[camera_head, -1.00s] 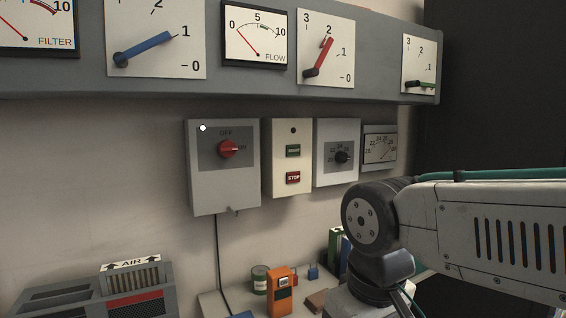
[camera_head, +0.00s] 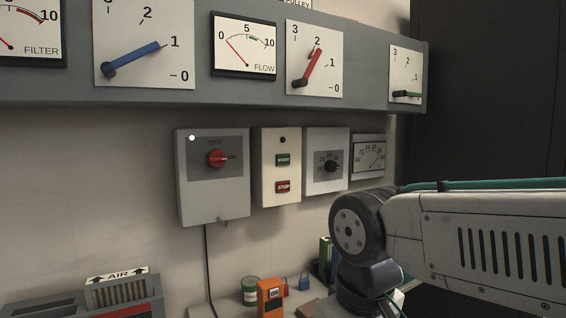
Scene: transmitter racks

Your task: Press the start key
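The start key (camera_head: 283,160) is a green key marked START on a cream, upright wall box (camera_head: 267,183). A red STOP key (camera_head: 283,187) sits below it, and a small dark round spot is above it. Nothing touches the start key. My arm reaches in from the right of the head view, with its joint to the right of and below the cream box. My gripper is not in the picture.
Left of the cream box is a grey box with a red rotary switch (camera_head: 217,158). To its right are a dial box (camera_head: 319,182) and a small meter (camera_head: 370,157). A grey panel (camera_head: 220,92) with levers juts out above. An orange device (camera_head: 270,298) stands below.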

